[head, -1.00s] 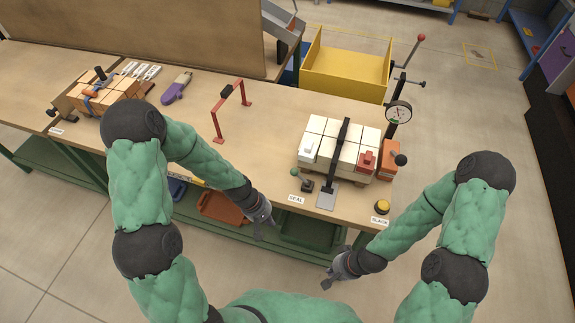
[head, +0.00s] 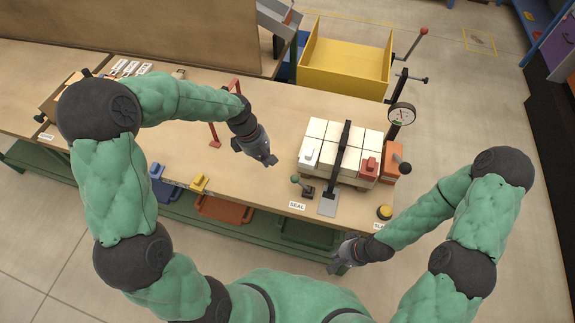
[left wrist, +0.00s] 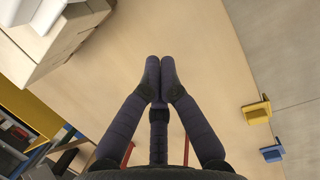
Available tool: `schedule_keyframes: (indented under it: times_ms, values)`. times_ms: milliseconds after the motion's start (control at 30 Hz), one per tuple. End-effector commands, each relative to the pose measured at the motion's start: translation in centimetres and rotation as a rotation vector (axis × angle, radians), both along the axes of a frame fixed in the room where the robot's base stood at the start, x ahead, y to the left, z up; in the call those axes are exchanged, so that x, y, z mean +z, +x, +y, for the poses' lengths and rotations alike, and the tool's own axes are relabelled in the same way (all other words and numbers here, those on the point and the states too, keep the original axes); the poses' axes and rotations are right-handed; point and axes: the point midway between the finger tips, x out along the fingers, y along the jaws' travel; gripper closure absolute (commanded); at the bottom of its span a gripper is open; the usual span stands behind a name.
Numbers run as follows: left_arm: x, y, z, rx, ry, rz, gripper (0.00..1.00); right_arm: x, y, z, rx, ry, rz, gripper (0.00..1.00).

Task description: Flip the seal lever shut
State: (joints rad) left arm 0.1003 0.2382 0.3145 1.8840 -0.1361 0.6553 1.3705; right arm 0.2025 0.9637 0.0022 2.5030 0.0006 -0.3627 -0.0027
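The seal lever (head: 295,180) has a green knob and a small dark base. It stands at the front of the bench beside the "SEAL" label (head: 297,205), its knob up and to the left of the base. My left gripper (head: 269,162) is above the bench, left of and a little behind the lever, apart from it. In the left wrist view its fingers (left wrist: 160,62) are together with nothing between them; the lever is not seen there. My right gripper (head: 334,268) hangs in front of the bench edge; its fingers are too small to read.
A dial gauge (head: 401,116), an orange block (head: 392,158) and a yellow button (head: 384,212) stand farther right. A red frame (head: 214,134) is behind my left arm.

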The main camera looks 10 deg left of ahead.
Motion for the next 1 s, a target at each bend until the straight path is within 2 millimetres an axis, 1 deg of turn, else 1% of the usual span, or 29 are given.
schedule_keyframes:
  times_ms: [100,367,533,667,1000]
  values:
    - [0.5,0.0,0.2,0.017,0.002,0.006,1.0,0.0,0.0,0.0,0.0,0.0,0.001,1.0]
    - [0.5,0.0,0.2,0.016,0.003,0.006,1.0,0.0,-0.1,0.0,0.0,0.0,0.001,1.0]
    - [-0.3,0.1,0.0,0.016,0.002,0.006,1.0,-0.1,0.0,0.0,0.0,0.0,0.001,1.0]
    - [-2.0,0.1,-0.5,0.015,0.002,0.008,1.0,-0.5,0.0,0.0,0.0,0.0,0.001,1.0]
    - [-8.2,0.3,-2.1,0.014,0.002,0.009,1.0,-1.8,0.0,0.0,0.0,0.0,0.001,1.0]
